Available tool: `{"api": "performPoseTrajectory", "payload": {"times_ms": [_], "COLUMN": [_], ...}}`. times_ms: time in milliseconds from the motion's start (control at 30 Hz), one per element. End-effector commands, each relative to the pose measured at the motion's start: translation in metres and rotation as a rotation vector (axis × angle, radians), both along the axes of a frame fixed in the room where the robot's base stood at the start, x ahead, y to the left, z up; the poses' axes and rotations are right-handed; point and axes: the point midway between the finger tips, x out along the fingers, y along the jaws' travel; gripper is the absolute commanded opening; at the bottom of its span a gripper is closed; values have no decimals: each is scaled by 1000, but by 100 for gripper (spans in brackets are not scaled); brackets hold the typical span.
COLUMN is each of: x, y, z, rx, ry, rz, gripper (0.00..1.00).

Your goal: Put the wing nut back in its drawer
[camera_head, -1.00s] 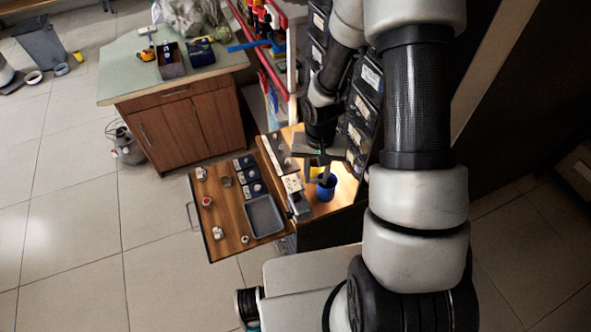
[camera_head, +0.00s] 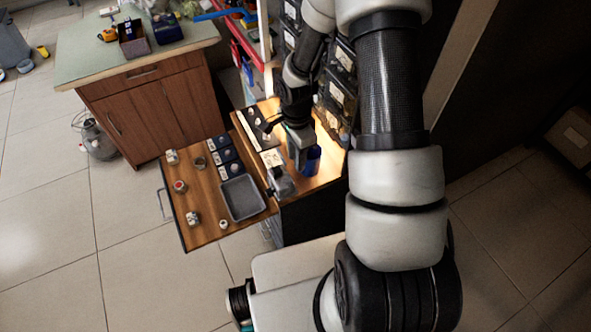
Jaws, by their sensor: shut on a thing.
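My gripper (camera_head: 301,160) points down over the wooden worktop, right beside a blue cup. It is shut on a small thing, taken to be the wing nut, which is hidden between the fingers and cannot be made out. An open wood-bottomed drawer (camera_head: 203,232) sticks out to the left of the worktop, with a metal handle on its left side. In it are a grey tray (camera_head: 243,198), small dark labelled boxes (camera_head: 221,147) and several small fittings. Black labelled bins (camera_head: 340,85) stand behind my gripper.
The blue cup (camera_head: 313,160) and a grey object (camera_head: 281,181) stand close to my gripper on the worktop. A wooden cabinet (camera_head: 150,110) with a green top stands at the back left. The tiled floor (camera_head: 60,210) at left is clear.

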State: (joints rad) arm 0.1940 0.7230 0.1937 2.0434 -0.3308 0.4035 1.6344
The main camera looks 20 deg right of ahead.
Motion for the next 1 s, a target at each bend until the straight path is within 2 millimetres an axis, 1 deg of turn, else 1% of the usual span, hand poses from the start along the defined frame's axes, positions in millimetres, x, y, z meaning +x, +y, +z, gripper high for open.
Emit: {"api": "performPoseTrajectory", "payload": {"times_ms": [33,100,267,500,767,900,933,1000], "x": [-1,-1,0,0,0,0,0,0], "y": [0,0,0,1,0,0,0,0], "z": [-11,-18,-28,-60,-61,-66,-64,-64], "rx": [1,1,0,0,0,-1,-1,0], "ry": [2,2,0,2,-1,0,-1,0], "rz": [1,1,2,3,2,2,2,2], "gripper": [8,8,8,8,8,8,34,45]}}
